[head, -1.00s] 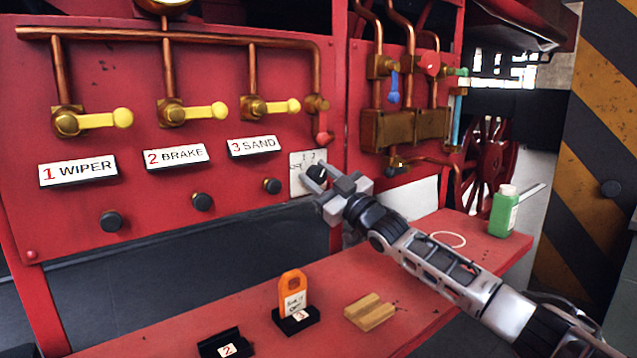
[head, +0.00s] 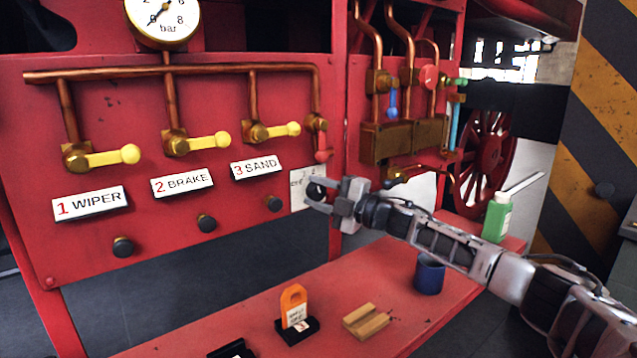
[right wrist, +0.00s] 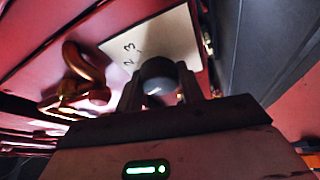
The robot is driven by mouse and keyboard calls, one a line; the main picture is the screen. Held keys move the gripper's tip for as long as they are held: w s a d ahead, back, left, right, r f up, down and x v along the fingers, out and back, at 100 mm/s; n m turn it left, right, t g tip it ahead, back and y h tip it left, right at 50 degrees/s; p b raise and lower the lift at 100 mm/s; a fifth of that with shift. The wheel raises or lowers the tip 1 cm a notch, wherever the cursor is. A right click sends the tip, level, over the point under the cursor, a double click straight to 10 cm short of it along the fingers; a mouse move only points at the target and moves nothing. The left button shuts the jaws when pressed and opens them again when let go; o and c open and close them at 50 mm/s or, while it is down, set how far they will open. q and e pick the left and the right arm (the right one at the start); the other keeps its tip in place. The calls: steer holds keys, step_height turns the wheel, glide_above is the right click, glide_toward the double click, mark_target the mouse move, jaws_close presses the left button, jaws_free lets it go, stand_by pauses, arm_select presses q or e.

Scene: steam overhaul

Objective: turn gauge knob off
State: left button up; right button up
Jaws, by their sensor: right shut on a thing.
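The gauge knob (head: 316,190) is a small dark knob on a white marked plate (head: 299,192) at the right end of the red panel. My right gripper (head: 324,196) is at the plate, its fingers closed around the knob. In the right wrist view the dark round knob (right wrist: 159,74) sits between the two fingers, with the white plate (right wrist: 150,43) behind it. The plate's marks are only partly readable. The round pressure gauge (head: 163,16) shows at the top, its needle toward the lower left. My left gripper is not in view.
Yellow-handled valves (head: 104,156) and black knobs (head: 123,247) line the panel. The red bench (head: 240,325) below holds an orange tag (head: 293,305), a wooden block (head: 366,321), a blue cup (head: 429,274) and a green bottle (head: 497,217).

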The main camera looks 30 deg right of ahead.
steer(key=n+p, duration=0.1)
steer(key=n+g+p, duration=0.1)
steer(key=n, duration=0.1)
steer(key=n+p, duration=0.1)
steer(key=shift+r+g, duration=0.25)
steer(key=shift+g, duration=0.05)
steer(key=shift+n+g+h+p, duration=0.3)
steer(key=shift+n+h+p, duration=0.2)
steer(key=shift+n+p, duration=0.5)
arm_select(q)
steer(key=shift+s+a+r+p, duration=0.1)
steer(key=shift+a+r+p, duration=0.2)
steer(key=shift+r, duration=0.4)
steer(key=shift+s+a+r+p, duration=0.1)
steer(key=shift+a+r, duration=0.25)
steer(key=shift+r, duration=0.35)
arm_select(e)
steer(key=shift+f+n, duration=0.15)
steer(key=shift+n, duration=0.45)
steer(key=o, duration=1)
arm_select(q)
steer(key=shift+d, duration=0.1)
